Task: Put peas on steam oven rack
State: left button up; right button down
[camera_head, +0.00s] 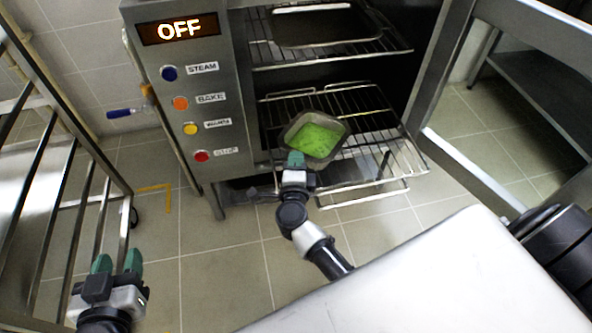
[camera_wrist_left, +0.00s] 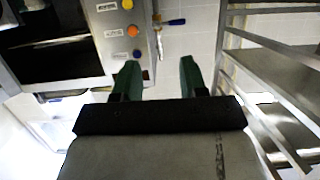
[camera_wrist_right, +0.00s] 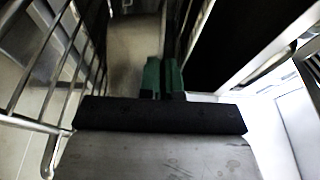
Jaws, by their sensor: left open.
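A metal container of green peas (camera_head: 315,140) is at the lower oven rack (camera_head: 385,150), which is partly pulled out. I cannot tell whether the container rests on the rack or is just above it. My right gripper (camera_head: 296,158) is shut on the container's near edge. In the right wrist view its fingers (camera_wrist_right: 164,72) are close together against the container's brownish metal side (camera_wrist_right: 133,50). My left gripper (camera_head: 117,261) is open and empty, low at the left, away from the oven. Its spread fingers also show in the left wrist view (camera_wrist_left: 159,75).
The steam oven's panel (camera_head: 185,95) reads OFF. An upper rack (camera_head: 345,48) holds a dark tray (camera_head: 320,25). The oven door (camera_head: 470,165) stands open at the right. A metal shelf rack (camera_head: 50,190) stands at the left. Tiled floor is clear between it and the oven.

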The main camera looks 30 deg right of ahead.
notch_tip(320, 180, down, 3)
jog(key=shift+f+b, duration=0.1)
jog(key=shift+b, duration=0.85)
pick_arm(q)
notch_tip(320, 180, up, 7)
jog(key=d+t+h, duration=0.1)
jog(key=t+h, duration=0.1)
jog(key=t, duration=0.4)
jog(key=shift+w+d+f, duration=0.15)
jog(key=shift+w+d, duration=0.1)
jog(key=shift+w, duration=0.2)
pick_arm(e)
jog(key=shift+f, duration=0.1)
jog(key=c, duration=1.3)
grip_release()
jog(key=shift+f, duration=0.15)
